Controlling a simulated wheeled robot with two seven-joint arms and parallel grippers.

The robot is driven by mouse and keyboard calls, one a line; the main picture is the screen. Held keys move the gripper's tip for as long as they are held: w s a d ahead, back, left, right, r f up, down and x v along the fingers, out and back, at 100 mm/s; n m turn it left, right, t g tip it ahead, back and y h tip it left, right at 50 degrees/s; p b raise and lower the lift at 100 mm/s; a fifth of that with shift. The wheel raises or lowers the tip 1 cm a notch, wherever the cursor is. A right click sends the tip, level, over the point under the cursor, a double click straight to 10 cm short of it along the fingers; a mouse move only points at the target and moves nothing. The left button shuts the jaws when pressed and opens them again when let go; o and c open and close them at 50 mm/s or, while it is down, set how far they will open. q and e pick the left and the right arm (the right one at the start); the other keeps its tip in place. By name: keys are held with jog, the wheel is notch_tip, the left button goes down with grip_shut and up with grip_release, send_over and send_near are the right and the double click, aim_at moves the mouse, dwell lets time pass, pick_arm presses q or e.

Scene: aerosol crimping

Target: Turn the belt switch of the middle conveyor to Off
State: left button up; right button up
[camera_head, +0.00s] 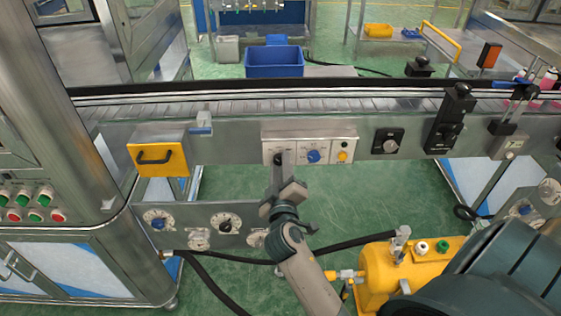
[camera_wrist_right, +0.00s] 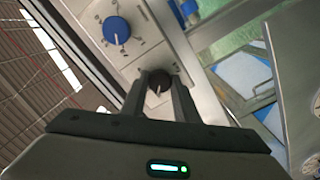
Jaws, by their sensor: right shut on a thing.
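A pale control panel (camera_head: 325,152) is on the front side of the conveyor (camera_head: 230,131). At its left end is a black knob, the belt switch, which the gripper mostly covers in the head view. My right gripper (camera_head: 280,166) reaches up to it from below. In the right wrist view the black knob (camera_wrist_right: 158,79) sits between the two fingers of my right gripper (camera_wrist_right: 159,88), which are shut on it. Its white pointer line is partly visible. A blue knob (camera_head: 313,156) is to its right on the same panel. My left gripper is not in view.
A yellow box with a black handle (camera_head: 158,159) is left of the panel. A black rotary switch (camera_head: 387,141) is to the right. A lower panel with several dials (camera_head: 205,224) and a yellow machine (camera_head: 375,284) with hoses are below, near my right arm.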

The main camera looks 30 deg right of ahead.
jog(key=shift+r, duration=0.1)
dwell(0.4)
jog(key=o, duration=1.1)
jog(key=shift+c, duration=0.2)
